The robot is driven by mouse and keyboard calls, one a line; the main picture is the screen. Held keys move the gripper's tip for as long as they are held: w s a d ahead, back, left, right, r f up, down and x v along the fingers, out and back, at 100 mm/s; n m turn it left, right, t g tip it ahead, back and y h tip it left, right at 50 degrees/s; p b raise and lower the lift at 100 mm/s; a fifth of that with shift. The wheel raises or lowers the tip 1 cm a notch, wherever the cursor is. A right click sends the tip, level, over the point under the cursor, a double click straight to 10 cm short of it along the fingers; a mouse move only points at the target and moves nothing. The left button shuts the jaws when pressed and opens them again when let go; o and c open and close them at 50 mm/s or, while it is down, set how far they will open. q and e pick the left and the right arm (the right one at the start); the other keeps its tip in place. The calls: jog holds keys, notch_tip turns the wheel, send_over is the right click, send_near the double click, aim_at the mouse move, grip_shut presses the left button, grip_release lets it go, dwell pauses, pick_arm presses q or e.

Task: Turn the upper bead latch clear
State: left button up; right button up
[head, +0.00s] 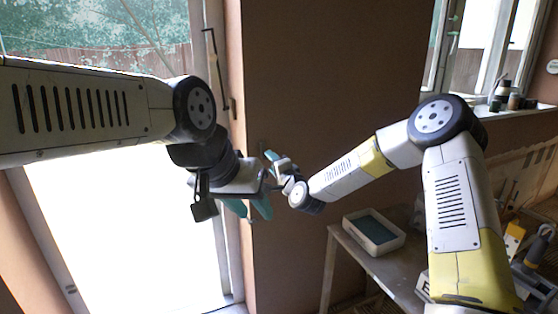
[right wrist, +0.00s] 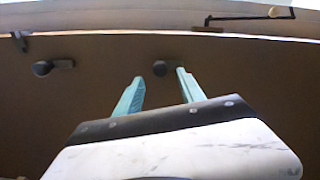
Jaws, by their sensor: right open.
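Two dark round-knobbed latches sit on the brown wall in the right wrist view. One latch (right wrist: 160,68) lies between the fingertips of my right gripper (right wrist: 158,82); the other latch (right wrist: 42,68) is at the left, with a short arm pointing right. I cannot tell for sure which is the upper one. The right gripper is open, with teal fingers on either side of the knob; contact is not clear. In the head view it is by the wall (head: 272,157), partly hiding the latch area. My left gripper (head: 249,208) is lower, its teal fingers apart and empty.
A bright glazed door or window (head: 120,220) fills the left of the head view. A table (head: 350,246) bearing a tray (head: 401,242) stands at the lower right.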

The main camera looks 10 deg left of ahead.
jog(key=v, duration=0.3)
jog(key=s+d+r+n+g+h, duration=0.35)
jog(key=s+d, duration=0.35)
jog(key=d, duration=0.3)
jog(key=s+d+r+n+g+h, duration=0.2)
jog(key=s+d+r+n, duration=0.25)
jog(key=s+d, duration=0.35)
jog(key=s+d+g+h, duration=0.1)
jog(key=s+d, duration=0.5)
jog(key=s, duration=0.4)
jog(key=s+d+n+g+h, duration=0.1)
jog(key=s+d+g, duration=0.1)
jog(key=s+d, duration=0.5)
jog(key=s, duration=0.4)
jog(key=shift+s+d+r, duration=0.2)
jog(key=shift+s, duration=0.05)
